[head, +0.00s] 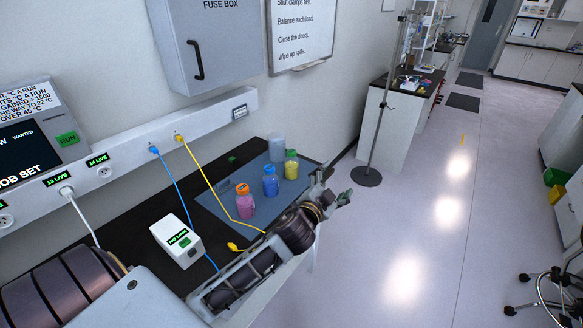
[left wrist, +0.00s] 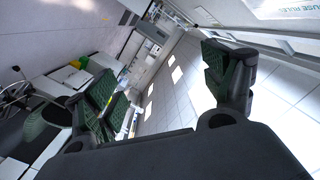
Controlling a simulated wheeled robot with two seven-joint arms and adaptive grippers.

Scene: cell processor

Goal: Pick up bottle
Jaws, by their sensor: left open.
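Several bottles stand upright on a blue-grey mat (head: 220,196) on the black bench. My left gripper (head: 340,186) is open and empty, past the bench's right edge and to the right of the bottles. In the left wrist view its open fingers (left wrist: 165,95) have nothing between them. My right gripper is not in view.
A white box (head: 177,240) stands on the bench left of the mat. Blue (head: 175,190) and yellow (head: 205,175) cables run from the wall strip down to the bench. A pole stand (head: 367,175) rises beyond the bench.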

